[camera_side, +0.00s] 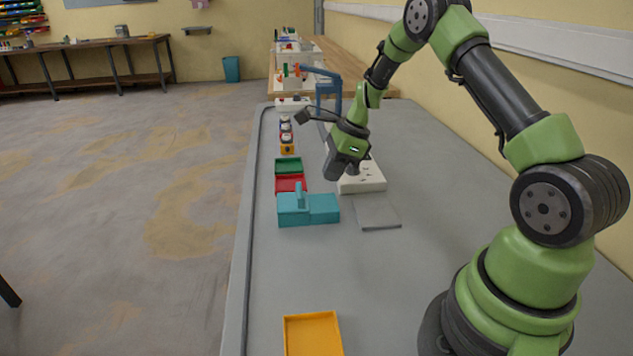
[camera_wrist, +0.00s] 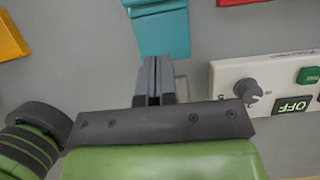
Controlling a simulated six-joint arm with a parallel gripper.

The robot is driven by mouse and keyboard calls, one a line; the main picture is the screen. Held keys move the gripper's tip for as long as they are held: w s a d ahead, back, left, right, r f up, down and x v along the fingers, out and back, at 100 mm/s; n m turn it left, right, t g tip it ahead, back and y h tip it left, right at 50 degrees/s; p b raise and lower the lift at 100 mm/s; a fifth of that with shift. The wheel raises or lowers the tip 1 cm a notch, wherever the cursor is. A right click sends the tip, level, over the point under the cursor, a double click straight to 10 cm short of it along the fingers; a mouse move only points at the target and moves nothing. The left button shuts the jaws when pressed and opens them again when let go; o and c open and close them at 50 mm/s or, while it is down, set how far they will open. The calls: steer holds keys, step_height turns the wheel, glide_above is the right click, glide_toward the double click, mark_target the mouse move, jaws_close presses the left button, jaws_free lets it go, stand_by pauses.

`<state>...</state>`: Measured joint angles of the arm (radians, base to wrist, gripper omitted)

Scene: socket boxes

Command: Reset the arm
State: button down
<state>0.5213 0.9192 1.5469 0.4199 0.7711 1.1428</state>
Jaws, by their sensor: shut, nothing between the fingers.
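My green arm reaches over the grey table from the right in the side view. My gripper (camera_side: 352,172) hangs near the white socket box (camera_side: 368,184), above the table. In the wrist view, my gripper's two dark fingers (camera_wrist: 154,82) are together with nothing between them. The white box with a knob and a green OFF display (camera_wrist: 293,104) lies to the right of the fingers in that view. The fingertips point toward a teal box (camera_wrist: 163,33); I cannot tell the exact gap between them.
The teal box with an upright handle (camera_side: 309,209) stands left of a flat grey plate (camera_side: 377,213). Red (camera_side: 290,183) and green (camera_side: 288,165) trays lie behind it. A yellow tray (camera_side: 312,335) is at the front. A blue stand (camera_side: 330,95) rises farther back. The right-hand tabletop is largely clear.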

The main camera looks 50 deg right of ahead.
steer(key=v, duration=0.7)
steer(key=s+a+r+n+t+h, duration=0.1)
steer(key=s+a+r+n, duration=0.5)
steer(key=a+r+n, duration=0.6)
steer(key=s+a+r+n+t, duration=0.1)
steer(key=s+a+n, duration=0.2)
steer(key=s+n, duration=0.2)
steer(key=s+a+r+n+t, duration=0.2)
steer(key=s+n, duration=0.4)
steer(key=s, duration=0.3)
steer(key=shift+a+r, duration=0.3)
steer(key=shift+a, duration=0.35)
